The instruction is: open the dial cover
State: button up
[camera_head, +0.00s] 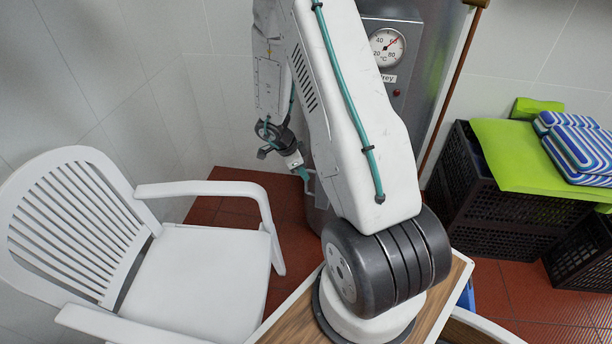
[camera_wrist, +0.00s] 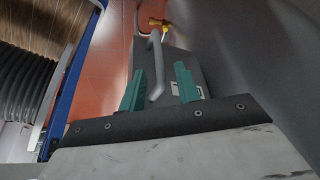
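A round white thermometer dial (camera_head: 387,46) sits on the front of a grey metal boiler (camera_head: 430,70) in the head view. I cannot tell which part is the dial cover. My gripper (camera_head: 301,172) is low at the boiler's left side, below the dial, and mostly hidden behind my arm. In the wrist view my gripper (camera_wrist: 160,72) has its two teal fingers apart. A bent grey handle (camera_wrist: 157,65) on a dark grey panel (camera_wrist: 178,62) shows between them. Contact is not clear. The boiler's middle is hidden by my arm.
A white plastic chair (camera_head: 200,270) stands at the left. Black crates (camera_head: 500,205) with a green cloth (camera_head: 510,150) and striped cushions (camera_head: 580,145) stand at the right. A yellow valve (camera_wrist: 158,22) is beyond the handle. Red tiled floor shows between.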

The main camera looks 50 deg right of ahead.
jog(key=v, duration=0.3)
jog(key=shift+a+r, duration=0.1)
jog(key=shift+r, duration=0.25)
